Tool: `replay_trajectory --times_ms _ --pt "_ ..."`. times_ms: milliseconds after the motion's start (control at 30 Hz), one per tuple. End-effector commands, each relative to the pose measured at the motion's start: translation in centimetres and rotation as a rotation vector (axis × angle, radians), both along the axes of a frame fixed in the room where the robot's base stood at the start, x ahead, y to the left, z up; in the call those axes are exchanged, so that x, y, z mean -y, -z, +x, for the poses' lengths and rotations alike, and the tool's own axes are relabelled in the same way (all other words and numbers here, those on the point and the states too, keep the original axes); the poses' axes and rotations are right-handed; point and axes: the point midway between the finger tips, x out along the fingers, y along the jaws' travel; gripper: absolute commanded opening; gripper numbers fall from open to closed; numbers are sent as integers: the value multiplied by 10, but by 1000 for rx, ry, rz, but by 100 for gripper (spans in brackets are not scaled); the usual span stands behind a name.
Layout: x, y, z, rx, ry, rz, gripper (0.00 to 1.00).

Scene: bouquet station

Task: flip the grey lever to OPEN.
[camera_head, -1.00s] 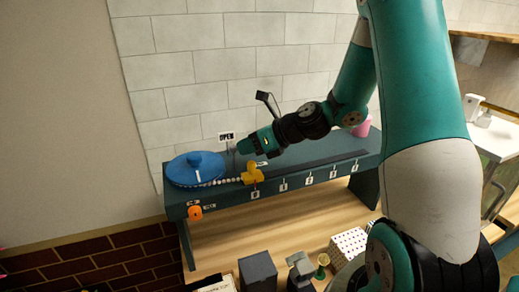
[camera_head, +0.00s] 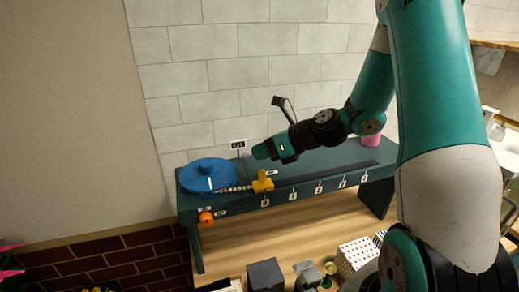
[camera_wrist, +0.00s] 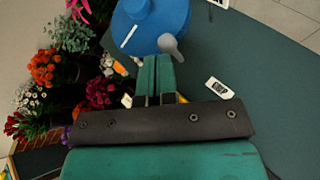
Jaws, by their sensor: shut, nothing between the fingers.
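The grey lever (camera_wrist: 170,44) shows in the wrist view, with a rounded knob end, beside a round blue lidded thing (camera_wrist: 150,22). My gripper (camera_wrist: 158,60) is shut and empty, its fingertips just short of the lever; I cannot tell if they touch it. In the head view my gripper (camera_head: 258,153) hangs over the dark green bench (camera_head: 310,160), right of the blue thing (camera_head: 207,175). A small OPEN sign (camera_head: 238,144) stands behind, against the wall. A thin grey upright (camera_head: 242,166) is below it; I cannot tell whether it is the lever.
A yellow fitting (camera_head: 262,182) and an orange knob (camera_head: 206,218) are at the bench's front. A pink cup (camera_head: 371,138) stands at its right end. Dark boxes (camera_head: 265,275) and a dotted box (camera_head: 356,254) stand below. Flowers (camera_wrist: 70,40) fill the wrist view's left.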

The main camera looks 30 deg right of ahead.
Motion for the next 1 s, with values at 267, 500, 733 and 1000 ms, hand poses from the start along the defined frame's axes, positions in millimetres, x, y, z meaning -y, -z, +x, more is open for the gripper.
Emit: replay_trajectory --times_ms 267,500,733,1000 --pt "13 -23 -32 7 -12 -6 0" --pt "26 -59 -60 3 -11 -4 0" --pt "31 -78 -72 2 -14 -1 0" --pt "31 -80 -74 1 -16 0 0"
